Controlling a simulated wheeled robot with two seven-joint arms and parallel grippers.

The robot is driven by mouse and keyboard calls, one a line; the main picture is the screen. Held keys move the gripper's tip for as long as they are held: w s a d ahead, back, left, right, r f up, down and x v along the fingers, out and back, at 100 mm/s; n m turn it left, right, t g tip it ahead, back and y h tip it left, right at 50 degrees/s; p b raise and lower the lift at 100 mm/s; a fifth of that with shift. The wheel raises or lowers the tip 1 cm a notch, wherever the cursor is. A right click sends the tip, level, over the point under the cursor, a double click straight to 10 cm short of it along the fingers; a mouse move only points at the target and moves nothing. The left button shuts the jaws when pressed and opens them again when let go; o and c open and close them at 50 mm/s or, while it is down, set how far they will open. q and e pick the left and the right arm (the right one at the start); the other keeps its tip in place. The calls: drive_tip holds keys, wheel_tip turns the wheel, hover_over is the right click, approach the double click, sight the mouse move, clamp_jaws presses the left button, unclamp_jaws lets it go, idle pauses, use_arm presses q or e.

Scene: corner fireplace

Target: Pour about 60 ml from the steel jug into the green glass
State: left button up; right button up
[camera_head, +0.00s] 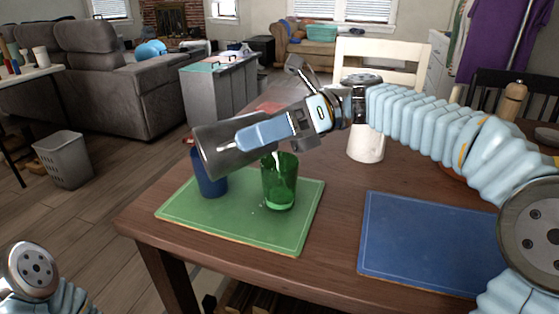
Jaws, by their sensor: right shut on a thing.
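The steel jug (218,153) is tipped nearly on its side above the green mat. My right gripper (262,132) is shut on it, with its arm coming in from the right. The green glass (280,183) stands upright on the green mat (240,228), below and slightly right of the jug. A thin pale stream shows at the top of the glass, and brighter green at its bottom suggests some liquid inside. A few small pale specks lie on the mat beside the glass. My left gripper is out of view; only part of my left arm shows at bottom left.
A blue cup (209,181) stands left of the glass, partly behind the jug. A white canister with a dark lid (366,143) stands behind my right arm. A blue mat (430,243) lies empty at right. The wooden table's (180,258) left edge is near the green mat.

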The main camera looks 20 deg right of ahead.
drive_tip(key=shift+d+f+g+y, duration=0.2)
drive_tip(key=shift+g+y, duration=0.1)
drive_tip(key=shift+y, duration=0.1)
idle(0.9)
drive_tip(key=a+h+p, duration=0.1)
drive_tip(key=h, duration=0.1)
drive_tip(key=a+f+t+h+p, duration=0.1)
drive_tip(key=h+p, duration=0.1)
drive_tip(key=a+f+h+p, duration=0.1)
drive_tip(key=p, duration=0.1)
drive_tip(key=shift+s+a+f+t+h, duration=0.1)
drive_tip(key=shift+s+f+t+h, duration=0.05)
drive_tip(key=shift+s+t+h, duration=0.2)
idle(1.8)
